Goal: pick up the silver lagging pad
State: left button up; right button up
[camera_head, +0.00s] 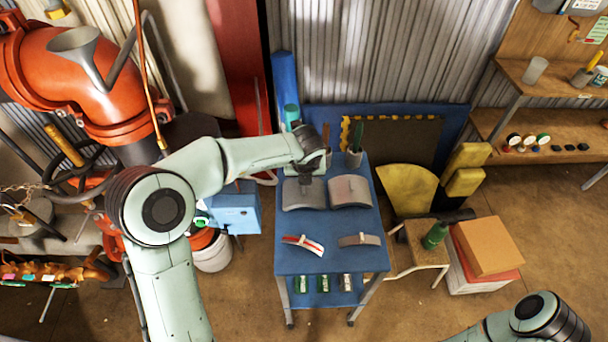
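Two curved grey pads lie side by side on the upper part of a blue table (330,262). The left pad (296,198) looks a little darker and is partly hidden behind my gripper. The right pad (350,193) looks lighter and is uncovered. I cannot tell for sure which one is the silver lagging pad. My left gripper (306,180) points down over the left pad's upper edge. Its fingers are dark and small, so I cannot tell whether they are open, shut or touching the pad. My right arm shows at the lower right, but its gripper is out of view.
A red-and-white strap (303,244) and a grey strap (360,240) lie nearer on the table. A cup with a green tool (354,155) stands behind the right pad. A stool (425,254) and stacked boxes (488,247) stand at the right. Red pipework (85,85) fills the left.

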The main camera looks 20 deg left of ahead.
aim_at(343, 190)
jog(key=k+l, duration=0.65)
jog(key=k, duration=0.25)
